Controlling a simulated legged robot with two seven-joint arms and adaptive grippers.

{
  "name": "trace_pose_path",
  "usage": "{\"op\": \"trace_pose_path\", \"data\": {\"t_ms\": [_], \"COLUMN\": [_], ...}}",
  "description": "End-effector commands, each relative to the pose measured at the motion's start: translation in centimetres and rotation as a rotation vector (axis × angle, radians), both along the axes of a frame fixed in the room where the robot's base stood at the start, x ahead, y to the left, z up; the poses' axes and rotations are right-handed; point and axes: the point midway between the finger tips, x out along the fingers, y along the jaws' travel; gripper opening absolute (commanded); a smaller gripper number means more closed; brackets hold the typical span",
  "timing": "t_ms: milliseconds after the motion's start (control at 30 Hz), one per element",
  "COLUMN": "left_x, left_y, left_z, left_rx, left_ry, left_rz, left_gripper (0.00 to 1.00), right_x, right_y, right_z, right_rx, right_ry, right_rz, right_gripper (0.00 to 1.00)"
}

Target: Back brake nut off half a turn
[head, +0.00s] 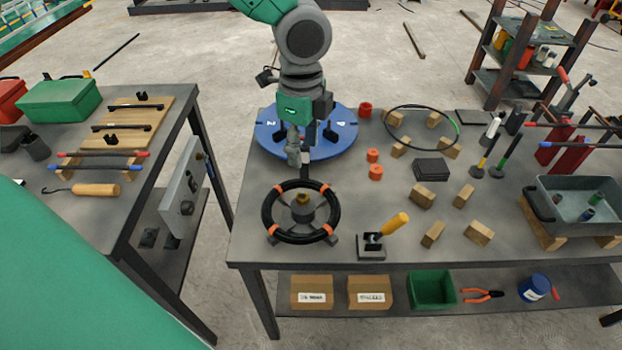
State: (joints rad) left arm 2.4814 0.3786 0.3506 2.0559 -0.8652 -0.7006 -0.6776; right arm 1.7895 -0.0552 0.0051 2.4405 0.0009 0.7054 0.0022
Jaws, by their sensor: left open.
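A black coil with orange bands (269,232) lies on the front left of the right-hand table, around a hub. A brass-coloured knob or nut (302,199) sits upright at the hub's centre; it is the likely brake nut, but its shape is too small to be sure. My left gripper (299,158) points down just behind the coil, over the near part of a blue numbered disc (265,138). It is open, apart from the nut and appears empty. My right gripper is not in view.
A small black device with a yellow handle (394,224) stands right of the coil. A grey tray (571,222) is at the right. The left table (84,210) stands across a gap.

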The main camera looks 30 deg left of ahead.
Motion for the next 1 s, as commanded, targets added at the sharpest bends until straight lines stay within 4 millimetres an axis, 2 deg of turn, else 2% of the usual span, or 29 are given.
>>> {"op": "trace_pose_path", "data": {"t_ms": [300, 500, 700, 1000], "left_x": [0.4, 0.1, 0.3, 0.3], "left_y": [0.7, 0.7, 0.3, 0.3], "left_z": [-7.1, -10.8, -12.8, -13.3], "left_rx": [-0.005, -0.007, -0.003, -0.004], "left_ry": [0.013, 0.009, 0.006, 0.005], "left_rz": [0.001, 0.001, 0.001, 0.001], "left_gripper": [0.44, 0.44, 0.44, 0.44], "right_x": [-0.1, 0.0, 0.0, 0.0], "right_y": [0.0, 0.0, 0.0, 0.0], "right_z": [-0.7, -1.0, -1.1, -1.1], "right_rx": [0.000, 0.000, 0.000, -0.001], "right_ry": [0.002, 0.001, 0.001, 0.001], "right_rz": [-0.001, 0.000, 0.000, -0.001], "right_gripper": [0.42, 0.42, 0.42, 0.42]}}
